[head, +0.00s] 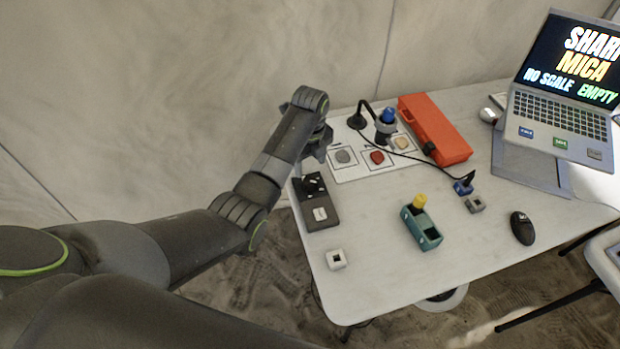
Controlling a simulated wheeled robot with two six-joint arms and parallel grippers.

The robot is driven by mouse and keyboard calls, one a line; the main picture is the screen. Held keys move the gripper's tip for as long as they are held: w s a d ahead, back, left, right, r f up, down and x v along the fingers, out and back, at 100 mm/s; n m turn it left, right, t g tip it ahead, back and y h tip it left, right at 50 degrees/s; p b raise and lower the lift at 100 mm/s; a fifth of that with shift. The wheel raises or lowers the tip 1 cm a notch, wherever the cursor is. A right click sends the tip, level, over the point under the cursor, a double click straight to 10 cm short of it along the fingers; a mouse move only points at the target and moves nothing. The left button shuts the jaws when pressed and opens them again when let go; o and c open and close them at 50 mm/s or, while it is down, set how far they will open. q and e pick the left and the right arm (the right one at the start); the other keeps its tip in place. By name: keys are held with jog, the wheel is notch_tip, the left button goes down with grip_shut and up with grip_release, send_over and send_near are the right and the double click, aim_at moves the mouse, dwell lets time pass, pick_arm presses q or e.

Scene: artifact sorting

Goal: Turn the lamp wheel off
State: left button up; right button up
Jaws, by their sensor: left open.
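My left arm reaches in from the left, and its open gripper (321,150) hangs over the table's left edge, beside the white card board. Nothing shows between its fingers. A dark grey box (318,203) lies just below the gripper, with black parts on top and a pale square face; I cannot tell whether one of these is the lamp wheel. A black stand (357,119) with a bent arm stands at the back of the board, next to a blue-topped device (385,122). I cannot tell whether a lamp is lit. My right gripper is not in view.
The white board (348,174) holds grey, red and tan stones. A red case (436,128), a laptop (560,115) on a stand, a teal holder (421,228) with a yellow top, a black mouse (522,228) and a white block (336,260) stand around. The table's front middle is clear.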

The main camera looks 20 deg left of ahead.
aim_at(310, 181)
pick_arm(q)
notch_tip(310, 181, down, 7)
jog(key=shift+f, duration=0.1)
jog(key=shift+c, duration=0.4)
jog(key=c, duration=0.9)
